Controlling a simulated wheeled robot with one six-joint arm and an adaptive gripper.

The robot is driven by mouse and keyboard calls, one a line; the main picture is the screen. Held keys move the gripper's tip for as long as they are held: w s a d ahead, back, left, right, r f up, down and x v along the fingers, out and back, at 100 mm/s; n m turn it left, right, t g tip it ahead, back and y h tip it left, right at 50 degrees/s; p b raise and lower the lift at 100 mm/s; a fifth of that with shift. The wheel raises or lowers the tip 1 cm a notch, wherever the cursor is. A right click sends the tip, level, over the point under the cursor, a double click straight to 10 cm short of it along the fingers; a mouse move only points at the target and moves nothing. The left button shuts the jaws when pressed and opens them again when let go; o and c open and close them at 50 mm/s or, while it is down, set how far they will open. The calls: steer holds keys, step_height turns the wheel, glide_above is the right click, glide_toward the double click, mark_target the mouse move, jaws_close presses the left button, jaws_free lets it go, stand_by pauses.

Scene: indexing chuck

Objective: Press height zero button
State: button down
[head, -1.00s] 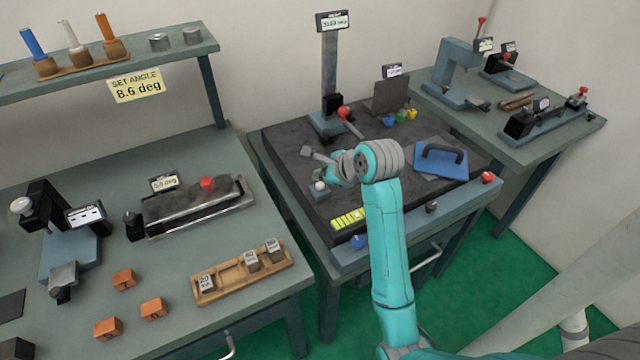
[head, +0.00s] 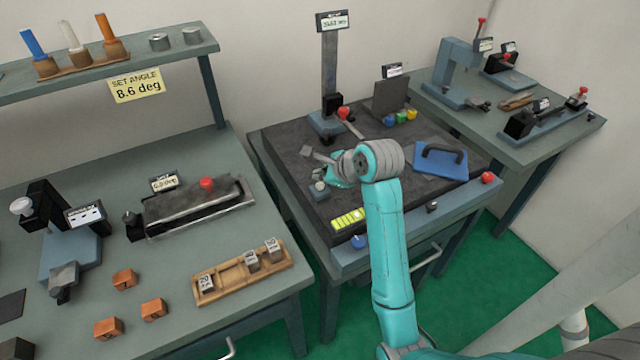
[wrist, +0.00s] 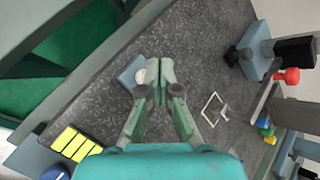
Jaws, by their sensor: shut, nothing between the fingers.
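A small blue-grey block (head: 318,194) with a pale round button (head: 320,186) on top sits at the front left of the dark granite plate (head: 290,165). In the wrist view the pale button (wrist: 141,76) shows just left of my fingertips. My gripper (wrist: 158,72) is shut and empty, its fingers together and pointing down at the plate beside the block. In the head view my gripper (head: 332,181) is partly hidden by my arm. Contact with the button cannot be told. The height gauge (head: 329,75) with its display stands at the back of the plate.
A yellow segmented strip (head: 348,219) and a blue knob (head: 360,241) are at the bench's front. A blue plate with a black handle (head: 440,160) lies to the right. Coloured buttons (head: 400,117) are at the back. A red knob (head: 487,177) is at the right corner.

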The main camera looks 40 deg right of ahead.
mark_target(321, 186)
steer(key=shift+f, duration=0.1)
steer(key=shift+f, duration=0.35)
steer(key=shift+f, duration=0.5)
stand_by(1.1)
steer(key=shift+r, duration=0.95)
steer(key=shift+r, duration=0.1)
steer(key=shift+r, duration=2.4)
